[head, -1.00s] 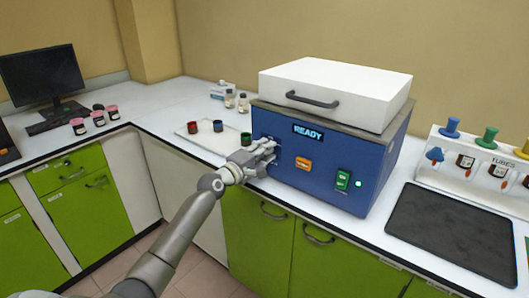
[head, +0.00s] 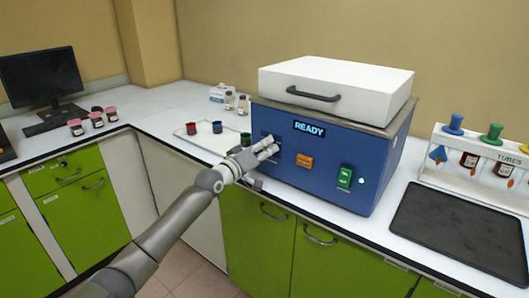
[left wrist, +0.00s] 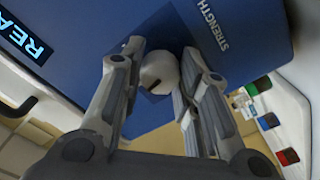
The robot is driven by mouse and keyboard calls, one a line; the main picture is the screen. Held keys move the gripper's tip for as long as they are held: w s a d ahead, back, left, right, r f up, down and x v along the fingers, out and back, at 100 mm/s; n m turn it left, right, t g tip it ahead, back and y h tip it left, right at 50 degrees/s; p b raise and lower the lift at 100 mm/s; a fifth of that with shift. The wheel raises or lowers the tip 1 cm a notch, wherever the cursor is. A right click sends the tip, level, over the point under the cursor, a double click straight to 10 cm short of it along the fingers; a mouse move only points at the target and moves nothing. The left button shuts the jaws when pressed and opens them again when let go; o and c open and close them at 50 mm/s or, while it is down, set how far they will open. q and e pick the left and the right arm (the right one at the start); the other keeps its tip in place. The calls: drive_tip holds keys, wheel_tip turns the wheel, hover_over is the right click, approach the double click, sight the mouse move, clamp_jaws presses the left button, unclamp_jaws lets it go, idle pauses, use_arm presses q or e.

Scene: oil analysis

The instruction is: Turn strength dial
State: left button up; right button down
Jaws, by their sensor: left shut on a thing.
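The blue machine (head: 330,170) stands on the counter with a lit READY display (head: 309,129). The strength dial (left wrist: 158,72) is a pale round knob with a dark mark, on a dark square beside the STRENGTH label (left wrist: 208,25) in the left wrist view. My left gripper (head: 268,149) is at the left part of the machine's front. Its fingers stand on both sides of the dial, and it is shut on it. My right gripper is not in view.
The machine's front also has an orange button (head: 304,161) and a green switch (head: 345,177). Red (head: 191,129), blue (head: 217,127) and green (head: 245,138) cups stand left of the machine. A dark tray (head: 455,230) and a tube rack (head: 480,178) are to the right.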

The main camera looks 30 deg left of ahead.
use_arm(q)
drive_tip(key=shift+f+m, duration=0.1)
drive_tip(key=shift+m, duration=0.9)
drive_tip(key=o, duration=1)
drive_tip(key=shift+o, duration=0.2)
drive_tip(key=shift+s, duration=0.1)
drive_tip(key=s+a, duration=0.1)
drive_tip(key=s, duration=1)
drive_tip(key=shift+s, duration=0.4)
